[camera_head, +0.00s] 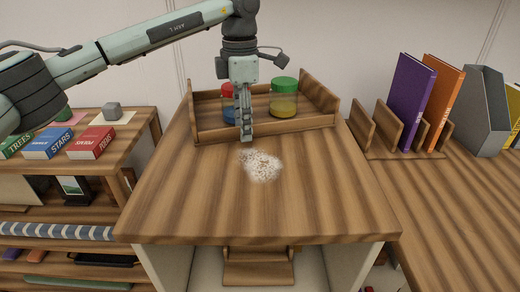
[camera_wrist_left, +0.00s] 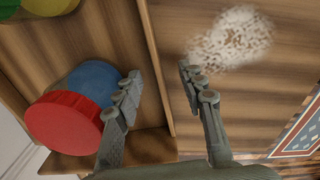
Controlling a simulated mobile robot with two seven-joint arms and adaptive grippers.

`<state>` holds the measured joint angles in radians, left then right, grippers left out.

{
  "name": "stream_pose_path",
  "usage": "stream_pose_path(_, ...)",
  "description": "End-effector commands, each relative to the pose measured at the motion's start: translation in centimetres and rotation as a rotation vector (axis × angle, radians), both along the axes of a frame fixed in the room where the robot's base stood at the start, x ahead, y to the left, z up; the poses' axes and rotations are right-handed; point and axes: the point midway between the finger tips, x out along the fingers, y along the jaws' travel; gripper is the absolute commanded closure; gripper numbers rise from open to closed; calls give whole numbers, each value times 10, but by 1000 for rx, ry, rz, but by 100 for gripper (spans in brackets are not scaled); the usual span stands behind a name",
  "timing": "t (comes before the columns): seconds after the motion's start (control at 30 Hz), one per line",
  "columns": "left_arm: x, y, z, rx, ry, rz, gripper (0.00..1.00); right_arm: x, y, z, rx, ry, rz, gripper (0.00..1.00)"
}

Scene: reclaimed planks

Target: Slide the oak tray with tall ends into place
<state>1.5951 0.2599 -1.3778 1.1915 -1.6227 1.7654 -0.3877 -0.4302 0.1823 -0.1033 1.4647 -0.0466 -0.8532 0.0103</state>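The oak tray with tall ends (camera_head: 305,124) sits at the back of the wooden tabletop (camera_head: 330,200). It holds a jar with a red lid and blue body (camera_head: 228,103) and a green-lidded jar with yellowish contents (camera_head: 284,100). My left gripper (camera_head: 246,132) points down at the tray's long front wall, left of its middle. In the left wrist view, the gripper (camera_wrist_left: 163,88) is open, with one finger on the inner side of the tray wall (camera_wrist_left: 128,40) and the other outside it. Contact with the wall cannot be told. My right gripper is out of view.
A pale speckled patch (camera_head: 262,165) lies on the tabletop just in front of the tray. The front of the top is otherwise clear. A shelf with small books (camera_head: 90,142) stands left. A book rack with a purple book (camera_head: 411,100) and an orange one stands right.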

Motion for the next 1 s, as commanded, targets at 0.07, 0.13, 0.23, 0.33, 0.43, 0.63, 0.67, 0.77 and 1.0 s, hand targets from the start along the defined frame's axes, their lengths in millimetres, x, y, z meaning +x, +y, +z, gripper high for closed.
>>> stream_pose_path(0.07, 0, 0, 11, -1, -3, 0, 60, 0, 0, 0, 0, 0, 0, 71)
stream_pose_path(0.13, 1, 0, 20, -1, -3, 0, 60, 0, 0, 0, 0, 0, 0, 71)
stream_pose_path(0.23, 1, 0, 34, 0, -4, 1, 60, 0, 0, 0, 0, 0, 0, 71)
stream_pose_path(0.33, 0, -1, 48, -2, -4, 0, 60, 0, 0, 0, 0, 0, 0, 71)
stream_pose_path(0.43, 0, -1, 59, 0, -2, 0, 60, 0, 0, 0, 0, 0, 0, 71)
stream_pose_path(0.63, 0, 0, 67, -1, -1, -1, 60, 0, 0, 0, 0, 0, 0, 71)
stream_pose_path(0.67, 0, 0, 67, -1, -1, -1, 60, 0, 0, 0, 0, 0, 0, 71)
stream_pose_path(0.77, 0, 0, 67, -1, -1, -1, 60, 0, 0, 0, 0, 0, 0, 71)
stream_pose_path(1.0, 0, 0, 66, -1, -1, -1, 36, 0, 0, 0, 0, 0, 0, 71)
